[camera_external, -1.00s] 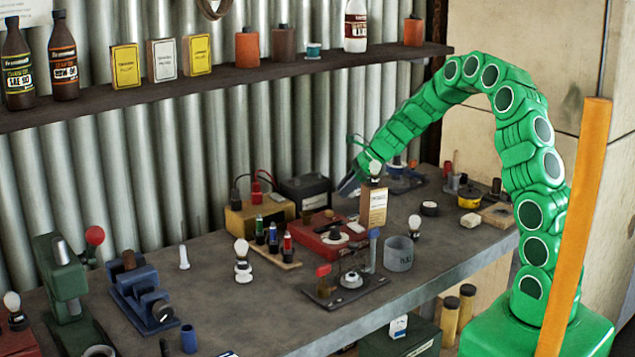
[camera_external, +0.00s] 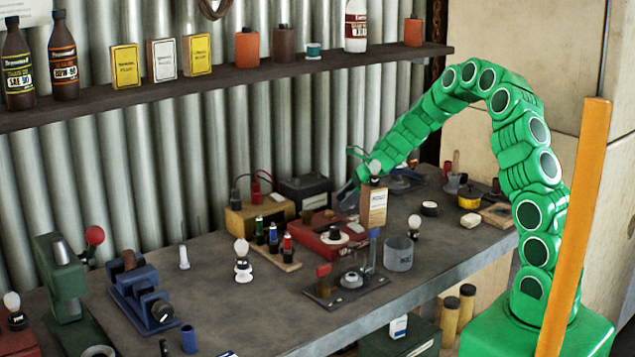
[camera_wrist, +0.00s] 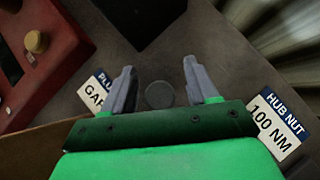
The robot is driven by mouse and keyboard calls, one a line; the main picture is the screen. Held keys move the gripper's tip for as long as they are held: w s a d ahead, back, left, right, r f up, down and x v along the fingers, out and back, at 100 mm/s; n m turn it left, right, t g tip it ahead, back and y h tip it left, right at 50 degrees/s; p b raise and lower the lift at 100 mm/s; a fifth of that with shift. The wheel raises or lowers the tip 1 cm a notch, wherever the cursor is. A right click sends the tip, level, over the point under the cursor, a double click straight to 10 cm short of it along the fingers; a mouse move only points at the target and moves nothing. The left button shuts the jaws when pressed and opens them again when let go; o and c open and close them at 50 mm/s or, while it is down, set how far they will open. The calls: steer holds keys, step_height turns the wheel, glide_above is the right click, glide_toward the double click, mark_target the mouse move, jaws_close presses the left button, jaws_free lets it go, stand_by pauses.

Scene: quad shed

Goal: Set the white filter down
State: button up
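A white box (camera_external: 161,60) stands upright on the wall shelf between two yellow boxes. It is the only white box I see there, and I cannot read whether it is a filter. My gripper (camera_external: 346,196) is low over the back of the bench, behind a tan box with a white label. That box and the clutter partly hide it. In the wrist view my gripper (camera_wrist: 160,70) has its two grey fingers apart, with nothing held between them. A grey round disc (camera_wrist: 159,95) shows in the gap, apart from both fingers.
The tan box (camera_external: 373,206) stands in front of my gripper. A red case (camera_external: 330,240) lies to its left and a dark battery-like box (camera_external: 304,190) behind that. Labels reading "HUB NUT 100 NM" (camera_wrist: 275,124) and "PLUG GAP" (camera_wrist: 98,92) flank the fingers. The front-left bench has clear room.

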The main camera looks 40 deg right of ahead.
steer(key=shift+r, duration=0.1)
steer(key=v, duration=1.2)
